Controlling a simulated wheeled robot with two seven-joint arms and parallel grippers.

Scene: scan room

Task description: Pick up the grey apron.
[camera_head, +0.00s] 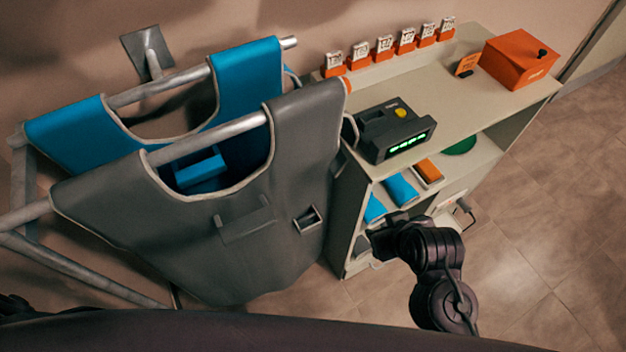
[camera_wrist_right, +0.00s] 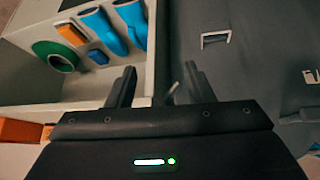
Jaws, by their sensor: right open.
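The grey apron (camera_head: 160,235) hangs over a metal rail at the left in the head view, with a pocket and a small metal buckle on its front. In the right wrist view the grey apron (camera_wrist_right: 250,75) fills the right side. My right gripper (camera_head: 378,243) is beside the apron's right edge, in front of the cabinet shelves, and does not hold the apron. In the right wrist view my right gripper (camera_wrist_right: 153,88) has its two fingers apart with nothing between them. My left gripper is not in view.
A blue apron (camera_head: 247,80) hangs behind the grey one. A cabinet (camera_head: 485,95) stands to the right, bearing a dark device (camera_head: 395,132), an orange box (camera_head: 520,62) and several numbered tags. Blue rolls (camera_head: 400,188) lie on its shelf. The floor (camera_head: 560,215) at the right is clear.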

